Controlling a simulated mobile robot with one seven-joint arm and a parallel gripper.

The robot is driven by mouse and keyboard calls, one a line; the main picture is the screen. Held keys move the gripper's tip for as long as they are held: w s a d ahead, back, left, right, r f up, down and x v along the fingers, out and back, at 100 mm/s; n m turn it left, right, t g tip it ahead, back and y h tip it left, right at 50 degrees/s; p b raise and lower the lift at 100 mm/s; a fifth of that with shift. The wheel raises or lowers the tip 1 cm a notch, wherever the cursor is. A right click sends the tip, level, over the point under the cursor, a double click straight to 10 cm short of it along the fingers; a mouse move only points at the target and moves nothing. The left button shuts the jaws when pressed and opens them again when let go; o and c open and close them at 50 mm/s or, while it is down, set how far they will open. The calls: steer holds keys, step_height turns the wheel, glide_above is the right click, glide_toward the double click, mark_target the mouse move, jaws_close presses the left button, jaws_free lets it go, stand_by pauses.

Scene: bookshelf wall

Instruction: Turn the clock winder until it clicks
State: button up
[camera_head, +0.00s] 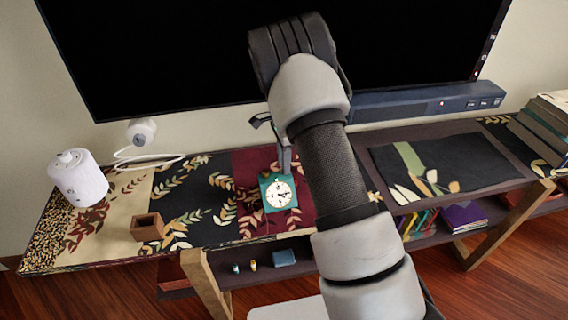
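A small teal clock (266,204) with a white round face stands on the patterned runner on the low console, near its front edge. Its face is turned toward me. No winder can be made out on it; its back is out of sight. My gripper (285,160) points down just behind and above the top of the clock. My arm covers much of it, and only a narrow grey part shows. Whether it touches the clock or its winder cannot be told, nor whether its fingers are apart.
A large black screen (180,50) and a dark blue soundbar (405,108) are behind my arm. A white canister (78,178) and a small brown box (147,227) stand to the left. Books (545,125) are stacked at right. The lower shelf (300,262) holds small items and books.

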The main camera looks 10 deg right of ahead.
step_height(320, 180, up, 16)
steer(key=p, duration=0.1)
steer(key=shift+p, duration=0.3)
steer(key=shift+r, duration=0.15)
stand_by(0.3)
steer(key=s+r+n+t+y+p, duration=0.1)
steer(key=s+r+n+p, duration=0.2)
steer(key=s+r, duration=0.55)
steer(key=s+r+n+t+p, duration=0.15)
steer(key=s+r+n, duration=0.3)
steer(key=r, duration=0.65)
steer(key=s+r+n+t+p, duration=0.1)
steer(key=s+r+n+p, duration=0.2)
steer(key=s, duration=0.7)
steer(key=s+r+n+t+h+p, duration=0.1)
steer(key=s+r+n+t+p, duration=0.1)
steer(key=s+n, duration=0.4)
steer(key=s+r+p, duration=0.1)
steer(key=s, duration=0.3)
steer(key=shift+s+a, duration=0.15)
steer(key=shift+a, duration=0.05)
steer(key=shift+f, duration=0.15)
